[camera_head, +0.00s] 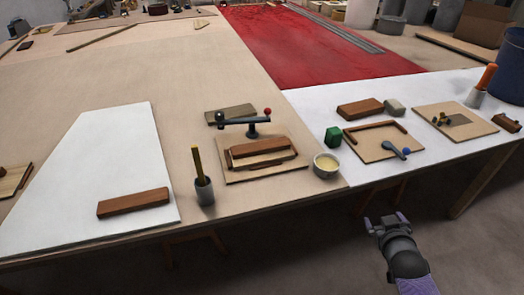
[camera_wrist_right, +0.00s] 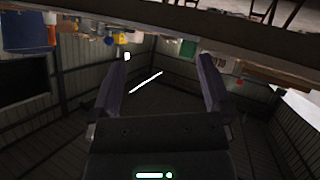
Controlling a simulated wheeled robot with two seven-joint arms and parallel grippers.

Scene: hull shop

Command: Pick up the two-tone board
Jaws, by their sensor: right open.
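No single piece is clearly the two-tone board. At the left edge of the head view lies a pale board with a darker brown strip (camera_head: 14,178), partly cut off by the frame. In the middle, a reddish-brown block (camera_head: 262,146) lies over paler wood on a light base board (camera_head: 232,174), beside a clamp-like tool with a dark handle (camera_head: 245,121). My right gripper (camera_head: 382,222) is off the table's front edge, right of the middle. In the wrist view its fingers (camera_wrist_right: 162,88) are spread apart with nothing between them. My left gripper is not in view.
A grey cup holding a pencil-like stick (camera_head: 204,190) and a pale bowl (camera_head: 326,165) stand near the front edge. A brown block (camera_head: 133,202) lies on a white sheet (camera_head: 100,150).

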